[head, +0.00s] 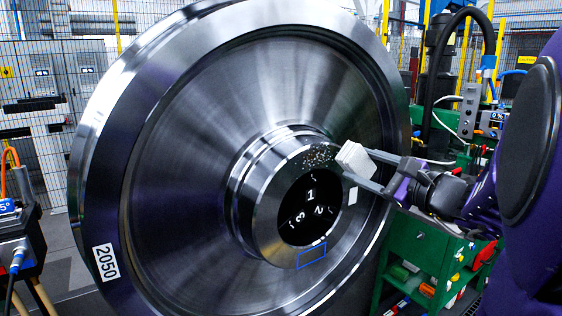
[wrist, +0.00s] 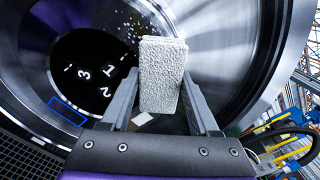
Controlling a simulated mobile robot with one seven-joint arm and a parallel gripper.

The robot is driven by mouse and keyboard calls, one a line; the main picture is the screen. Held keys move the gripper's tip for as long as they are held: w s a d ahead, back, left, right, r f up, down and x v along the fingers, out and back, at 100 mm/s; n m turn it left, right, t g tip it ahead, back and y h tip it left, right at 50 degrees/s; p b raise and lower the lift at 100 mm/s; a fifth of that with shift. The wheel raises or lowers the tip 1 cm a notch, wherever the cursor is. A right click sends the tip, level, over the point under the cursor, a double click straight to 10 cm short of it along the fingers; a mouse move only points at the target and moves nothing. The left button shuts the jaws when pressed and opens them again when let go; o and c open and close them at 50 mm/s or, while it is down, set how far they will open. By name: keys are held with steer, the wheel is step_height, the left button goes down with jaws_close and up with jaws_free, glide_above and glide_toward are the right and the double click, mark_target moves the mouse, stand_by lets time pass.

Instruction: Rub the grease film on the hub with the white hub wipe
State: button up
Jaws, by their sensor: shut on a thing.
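The steel hub (head: 268,205) stands out from the middle of the large rail wheel (head: 180,150), around a dark bore marked 1, 2 and 3. My gripper (head: 359,168) is shut on the white hub wipe (head: 355,156), a rough block that also fills the middle of the wrist view (wrist: 162,75). The wipe is just right of the specks; I cannot tell whether it touches the hub.
A white square (head: 353,196) and a blue outlined rectangle (head: 312,256) mark the wheel area near the bore. A green tool cart (head: 420,250) stands at right behind my arm. A dark cabinet (head: 20,240) with cables stands at left.

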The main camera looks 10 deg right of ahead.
steer(key=shift+v, duration=1.55)
steer(key=shift+r, duration=0.15)
steer(key=x, duration=0.8)
steer(key=shift+w+a, duration=0.1)
steer(key=shift+w, duration=0.2)
